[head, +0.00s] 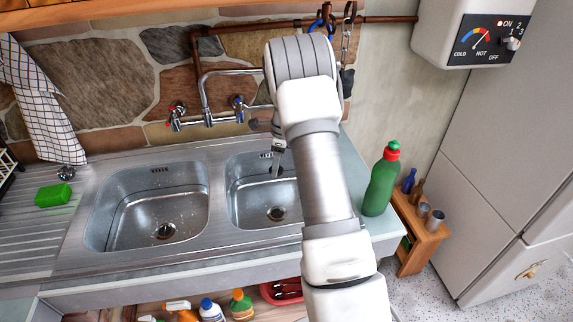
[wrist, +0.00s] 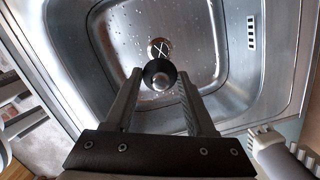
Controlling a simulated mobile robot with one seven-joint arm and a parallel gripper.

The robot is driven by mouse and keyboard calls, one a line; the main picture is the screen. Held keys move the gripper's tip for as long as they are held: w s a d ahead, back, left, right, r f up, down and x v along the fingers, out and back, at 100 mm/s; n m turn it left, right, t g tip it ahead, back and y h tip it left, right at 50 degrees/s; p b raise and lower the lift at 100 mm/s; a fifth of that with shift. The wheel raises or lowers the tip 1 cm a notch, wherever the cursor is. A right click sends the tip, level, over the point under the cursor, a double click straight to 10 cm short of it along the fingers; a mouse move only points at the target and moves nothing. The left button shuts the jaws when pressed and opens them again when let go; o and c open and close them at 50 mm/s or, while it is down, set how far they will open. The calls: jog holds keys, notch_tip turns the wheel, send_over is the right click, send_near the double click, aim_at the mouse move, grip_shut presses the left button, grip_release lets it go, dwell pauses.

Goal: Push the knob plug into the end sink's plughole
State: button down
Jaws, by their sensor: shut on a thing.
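The knob plug (wrist: 160,77), a dark round disc with a shiny metal knob, sits between my fingertips in the wrist view. My gripper (wrist: 159,84) is shut on it and holds it above the end sink (wrist: 215,60). The plughole (wrist: 158,48), with a cross-shaped grate, shows just beyond the plug in that view, partly covered by it. In the head view my gripper (head: 276,163) points down over the right-hand sink (head: 245,219), toward its back. The plughole (head: 276,213) there looks open, nearer the front than the gripper. The plug cannot be made out clearly there.
A second sink (head: 150,243) lies to the left, with its own plughole (head: 165,231). Wall taps (head: 207,115) with a curved spout stand behind. A green bottle (head: 382,180) stands right of my arm. A green sponge (head: 54,195) and a small chrome object (head: 66,173) lie left.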

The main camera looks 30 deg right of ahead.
aim_at(277, 214)
jog(key=shift+w+f, duration=0.25)
jog(key=shift+f, duration=0.2)
notch_tip(277, 214, down, 20)
jog(key=b, duration=1.2)
jog(key=shift+r+b, duration=0.2)
jog(key=shift+b, duration=0.15)
jog(key=shift+f+b, duration=0.3)
jog(key=shift+f, duration=0.1)
dwell(0.5)
jog(key=shift+c, duration=0.8)
grip_release()
